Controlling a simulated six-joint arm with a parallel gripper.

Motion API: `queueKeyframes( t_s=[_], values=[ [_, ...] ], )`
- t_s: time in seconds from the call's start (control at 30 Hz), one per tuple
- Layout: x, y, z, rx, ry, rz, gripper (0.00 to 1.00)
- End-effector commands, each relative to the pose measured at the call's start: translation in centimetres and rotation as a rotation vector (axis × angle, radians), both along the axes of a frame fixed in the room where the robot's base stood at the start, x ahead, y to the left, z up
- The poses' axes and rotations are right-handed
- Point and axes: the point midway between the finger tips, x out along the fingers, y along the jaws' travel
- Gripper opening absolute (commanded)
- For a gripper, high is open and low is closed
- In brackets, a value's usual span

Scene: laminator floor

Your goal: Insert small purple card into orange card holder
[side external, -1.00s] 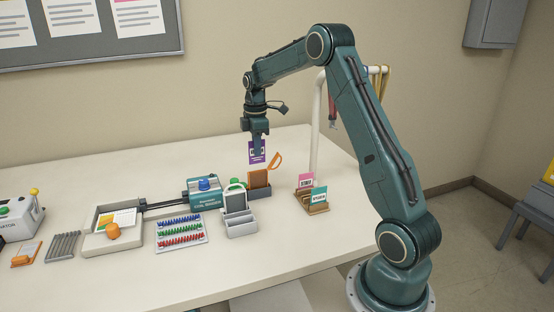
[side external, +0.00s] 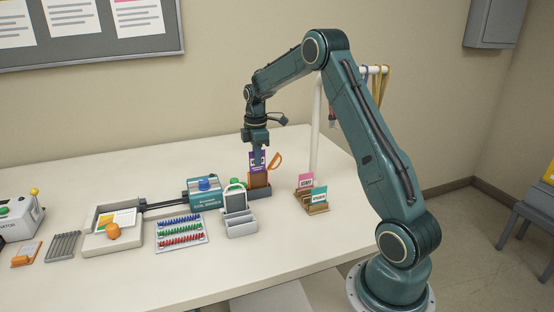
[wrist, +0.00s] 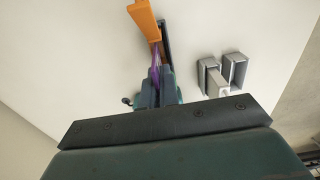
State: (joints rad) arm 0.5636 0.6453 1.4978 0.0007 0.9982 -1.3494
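The small purple card (side external: 259,168) is upright in my gripper (side external: 257,156), which is shut on its upper part. The orange card holder (side external: 259,181) stands in a dark grey base on the table, directly below the card. The card's lower edge meets the holder's top in the side view; I cannot tell whether it is inside the slot or just in front or behind. In the wrist view the purple card (wrist: 154,58) shows edge-on between the fingers (wrist: 158,82), close to the orange holder (wrist: 146,22).
A grey stand (side external: 239,219) is just left of the holder. A wooden rack (side external: 315,206) with pink and teal cards is to its right, near a white post (side external: 317,125). A teal laminator (side external: 204,195) and a tray of coloured pieces (side external: 181,233) lie further left.

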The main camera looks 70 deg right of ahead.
Motion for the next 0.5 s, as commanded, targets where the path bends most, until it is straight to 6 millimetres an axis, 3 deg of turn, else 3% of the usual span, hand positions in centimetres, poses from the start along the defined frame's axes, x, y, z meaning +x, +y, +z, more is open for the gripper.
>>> queueKeyframes(
  t_s=[0.5],
  values=[
    [0.0, 0.0, -1.9, 0.001, 0.001, 0.0, 0.0]
  ],
)
